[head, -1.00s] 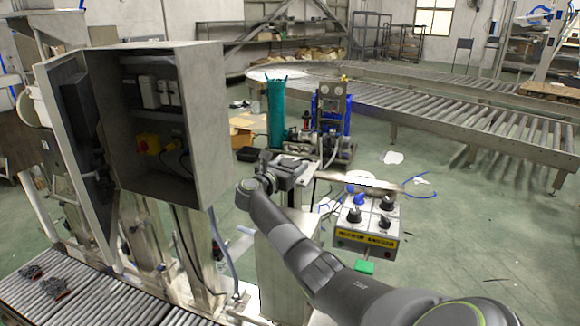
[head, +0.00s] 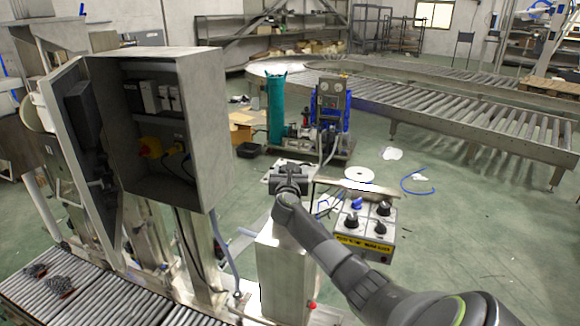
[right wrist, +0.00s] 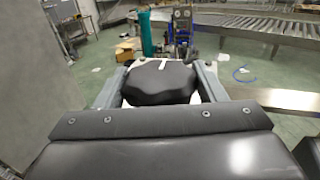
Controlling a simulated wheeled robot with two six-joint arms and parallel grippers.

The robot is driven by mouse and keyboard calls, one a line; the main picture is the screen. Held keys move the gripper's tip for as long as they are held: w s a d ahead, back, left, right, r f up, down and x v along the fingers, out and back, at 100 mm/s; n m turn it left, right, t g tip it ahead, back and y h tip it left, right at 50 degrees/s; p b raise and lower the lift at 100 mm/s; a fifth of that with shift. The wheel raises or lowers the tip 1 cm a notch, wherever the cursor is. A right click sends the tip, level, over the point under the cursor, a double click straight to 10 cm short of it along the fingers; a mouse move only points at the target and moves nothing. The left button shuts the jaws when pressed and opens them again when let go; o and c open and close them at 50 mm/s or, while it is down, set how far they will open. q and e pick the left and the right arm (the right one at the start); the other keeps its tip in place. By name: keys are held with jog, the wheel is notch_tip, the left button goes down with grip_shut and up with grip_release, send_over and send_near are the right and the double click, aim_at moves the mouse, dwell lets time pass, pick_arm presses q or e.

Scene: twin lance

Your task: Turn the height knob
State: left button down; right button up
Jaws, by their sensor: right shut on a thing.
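My right gripper (head: 289,170) is at the top of a grey pedestal (head: 285,265) in the head view. In the right wrist view its two grey fingers (right wrist: 160,84) stand on either side of a large black knob (right wrist: 158,82) with a white pointer line near its far edge. The gripper is shut on this knob. In the head view my gripper hides the knob. A pale plate lies under it. No label can be read on this knob. My left gripper is not in view.
A control box (head: 367,242) with a blue knob (head: 356,203), black knobs and a yellow label stands just right of my right arm. An open grey cabinet (head: 209,130) stands to the left. A roller conveyor (head: 100,305) runs along the lower left.

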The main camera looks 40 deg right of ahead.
jog(key=shift+n+t+y+p, duration=0.5)
jog(key=shift+n+t+y, duration=0.15)
jog(key=shift+y, duration=0.25)
jog(key=o, duration=1)
jog(key=shift+s, duration=0.1)
jog(key=b+v, duration=0.3)
jog(key=v, duration=1.4)
jog(key=shift+s+f, duration=0.1)
jog(key=shift+s, duration=0.05)
jog(key=shift+a+f, duration=0.1)
